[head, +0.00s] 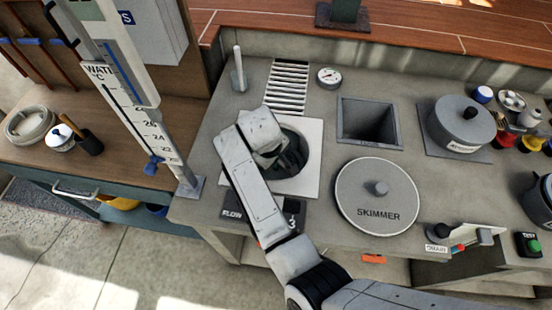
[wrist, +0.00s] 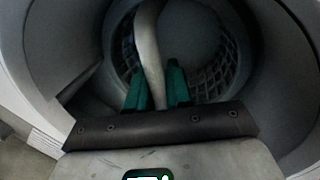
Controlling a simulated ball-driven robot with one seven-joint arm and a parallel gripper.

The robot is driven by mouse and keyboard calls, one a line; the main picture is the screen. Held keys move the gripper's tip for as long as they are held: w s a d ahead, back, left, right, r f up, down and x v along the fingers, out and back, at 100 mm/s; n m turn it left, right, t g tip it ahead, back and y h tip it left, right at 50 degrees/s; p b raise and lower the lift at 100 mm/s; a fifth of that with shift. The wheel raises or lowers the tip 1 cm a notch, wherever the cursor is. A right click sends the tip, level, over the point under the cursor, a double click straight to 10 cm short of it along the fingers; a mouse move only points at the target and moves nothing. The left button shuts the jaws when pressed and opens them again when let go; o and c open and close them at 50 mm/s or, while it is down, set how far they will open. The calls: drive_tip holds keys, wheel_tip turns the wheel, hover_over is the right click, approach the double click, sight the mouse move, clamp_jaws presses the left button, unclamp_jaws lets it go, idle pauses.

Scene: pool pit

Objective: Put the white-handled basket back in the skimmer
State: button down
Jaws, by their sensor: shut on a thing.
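In the wrist view the white handle (wrist: 148,42) rises as a curved band between the green fingers of my gripper (wrist: 158,82), which is shut on it. The dark mesh basket (wrist: 222,62) hangs below the handle, inside the grey round wall of the skimmer well (wrist: 62,45). I cannot tell whether the basket touches bottom. In the head view the skimmer well has a white square plate (head: 313,152) around its opening. My gripper and wrist cover the opening's left side, and the fingers are hidden there.
The round grey lid marked SKIMMER (head: 376,213) lies on the counter to the right of the well. A square dark opening (head: 368,124) is behind it. A slotted grate (head: 287,88), a gauge (head: 329,77) and a large thermometer (head: 138,115) stand around. A grey pot (head: 462,122) is at right.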

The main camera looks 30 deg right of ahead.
idle(0.3)
drive_tip(key=c, duration=0.8)
unclamp_jaws()
drive_tip(key=shift+r, duration=0.1)
drive_tip(key=shift+w+d+p+v, duration=0.1)
drive_tip(key=shift+d+p+v, duration=0.05)
drive_tip(key=shift+p+v, duration=0.7)
drive_tip(key=shift+w+d+p+v, duration=0.1)
drive_tip(key=shift+d+p+v, duration=0.1)
drive_tip(key=shift+p+v, duration=0.65)
drive_tip(key=shift+d+p+v, duration=0.15)
drive_tip(key=shift+p+v, duration=0.5)
drive_tip(key=shift+p, duration=0.35)
drive_tip(key=shift+r, duration=0.15)
drive_tip(key=p+v, duration=0.2)
drive_tip(key=shift+w+d+r+p, duration=0.1)
drive_tip(key=shift+d+r+p, duration=0.15)
drive_tip(key=shift+r+p, duration=0.1)
drive_tip(key=shift+d+v, duration=0.15)
drive_tip(key=shift+v, duration=0.5)
drive_tip(key=shift+d+v, duration=0.15)
drive_tip(key=shift+v, duration=0.5)
drive_tip(key=shift+w, duration=0.1)
